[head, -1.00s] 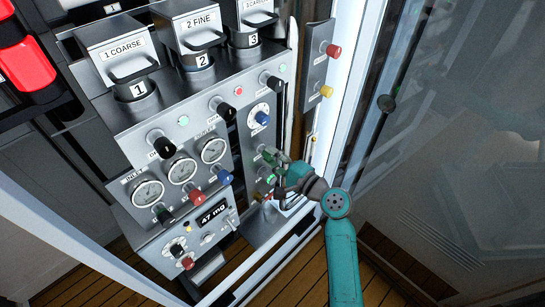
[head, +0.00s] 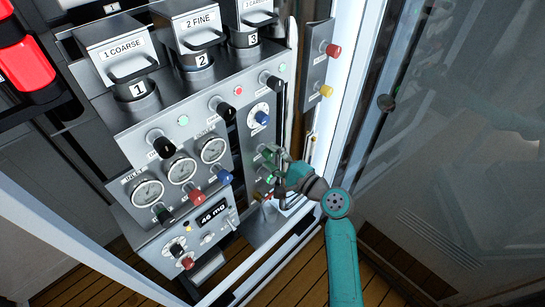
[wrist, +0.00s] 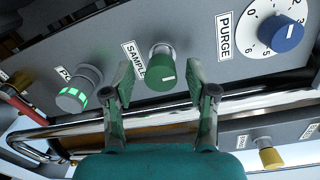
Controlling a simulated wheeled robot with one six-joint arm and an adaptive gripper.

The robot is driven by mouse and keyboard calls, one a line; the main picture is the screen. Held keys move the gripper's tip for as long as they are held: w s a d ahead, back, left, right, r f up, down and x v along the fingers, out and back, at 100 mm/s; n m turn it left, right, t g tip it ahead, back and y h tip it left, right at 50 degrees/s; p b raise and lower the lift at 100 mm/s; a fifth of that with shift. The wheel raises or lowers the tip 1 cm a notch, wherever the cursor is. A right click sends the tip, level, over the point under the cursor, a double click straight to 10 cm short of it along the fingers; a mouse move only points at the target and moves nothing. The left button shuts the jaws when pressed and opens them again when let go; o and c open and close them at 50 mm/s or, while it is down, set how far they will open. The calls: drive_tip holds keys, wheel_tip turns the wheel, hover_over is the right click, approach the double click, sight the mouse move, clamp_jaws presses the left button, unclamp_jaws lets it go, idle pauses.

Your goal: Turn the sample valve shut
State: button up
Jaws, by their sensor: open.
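The sample valve is a green knob (wrist: 165,78) with a white mark and a metal collar, next to the label SAMPLE on the grey panel, in the middle of the wrist view. My gripper (wrist: 160,82) is open, with one finger on each side of the knob and a gap visible at both sides. I cannot tell exactly how far the fingertips reach along it. In the head view my gripper (head: 277,158) is at the panel's right edge, close to the green knob (head: 267,153), which it partly hides.
The blue PURGE knob (wrist: 287,34) is right of the valve in the wrist view. A grey knob with green lights (wrist: 73,97) is at its left. A metal rail (wrist: 150,118) crosses below. In the head view, a mass readout (head: 212,216) shows 46 mg.

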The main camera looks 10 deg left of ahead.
drive_tip(key=v, duration=1.2)
drive_tip(key=shift+f, duration=0.2)
drive_tip(key=s+d+f+t+h, duration=0.1)
drive_tip(key=s+d+f+h, duration=0.3)
drive_tip(key=s, duration=0.3)
drive_tip(key=s+d+f+n+t+h, duration=0.1)
drive_tip(key=s+d+f+h, duration=0.2)
drive_tip(key=s+f, duration=0.35)
drive_tip(key=s+d+f+t+h, duration=0.1)
drive_tip(key=s+d+f+h, duration=0.25)
drive_tip(key=s, duration=0.35)
drive_tip(key=s+d+r+n+h, duration=0.1)
drive_tip(key=s+d+r+n, duration=0.1)
drive_tip(key=s, duration=0.5)
drive_tip(key=s+d+r+n+t+h, duration=0.1)
drive_tip(key=s+r+n, duration=0.3)
drive_tip(key=s, duration=0.3)
drive_tip(key=s+d+r+n+h, duration=0.1)
drive_tip(key=s+d+r+n, duration=0.1)
drive_tip(key=s+r, duration=0.3)
drive_tip(key=shift+s+d+n, duration=0.3)
drive_tip(key=shift+s+n, duration=0.5)
drive_tip(key=shift+s, duration=0.45)
